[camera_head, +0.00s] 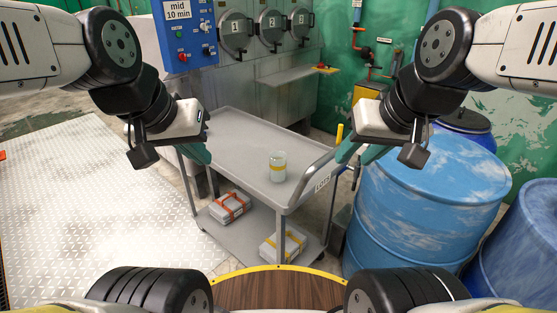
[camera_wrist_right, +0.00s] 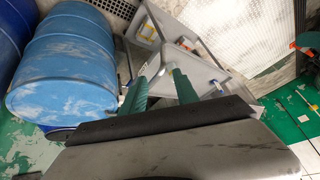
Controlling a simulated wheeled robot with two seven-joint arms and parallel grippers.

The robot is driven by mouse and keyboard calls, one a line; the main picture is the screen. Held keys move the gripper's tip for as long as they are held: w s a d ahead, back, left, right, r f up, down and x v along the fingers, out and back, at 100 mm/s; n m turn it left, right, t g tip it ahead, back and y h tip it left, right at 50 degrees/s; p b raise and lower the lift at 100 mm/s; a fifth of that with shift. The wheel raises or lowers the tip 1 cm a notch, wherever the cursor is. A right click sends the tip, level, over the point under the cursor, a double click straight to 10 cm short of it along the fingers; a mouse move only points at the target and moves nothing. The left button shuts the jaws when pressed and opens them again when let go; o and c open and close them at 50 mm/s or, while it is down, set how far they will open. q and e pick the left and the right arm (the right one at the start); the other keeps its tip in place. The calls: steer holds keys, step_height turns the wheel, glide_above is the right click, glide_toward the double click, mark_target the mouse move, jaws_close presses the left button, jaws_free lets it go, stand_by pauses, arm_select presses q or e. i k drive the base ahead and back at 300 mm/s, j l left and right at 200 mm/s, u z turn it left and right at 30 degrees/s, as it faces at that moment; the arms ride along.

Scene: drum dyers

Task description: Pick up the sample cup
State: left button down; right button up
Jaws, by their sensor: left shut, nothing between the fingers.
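The sample cup (camera_head: 278,166) is a small clear cup with a yellow band. It stands upright on the top of a grey cart (camera_head: 235,133), toward the cart's near right side. My left gripper (camera_head: 203,158) is shut and empty, left of the cup near the cart's left edge. My right gripper (camera_head: 355,154) is right of the cup, beside the cart's handle end, and clear of the cup. In the right wrist view its two green fingers (camera_wrist_right: 158,78) are apart with nothing held between them.
Blue drums (camera_head: 425,205) stand close by on the right, under my right arm. The cart's lower shelf holds strapped white packs (camera_head: 229,207). A grey machine with numbered round doors (camera_head: 236,33) and a blue control panel (camera_head: 186,35) stand behind. The metal floor plate (camera_head: 90,200) at left is clear.

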mark_target(278, 167)
steer(key=i+j, duration=0.2)
steer(key=i+j+z, duration=0.15)
steer(key=j, duration=0.3)
steer(key=i+j, duration=0.2)
steer(key=i+j+z, duration=0.1)
steer(key=j, duration=0.35)
steer(key=i, duration=0.05)
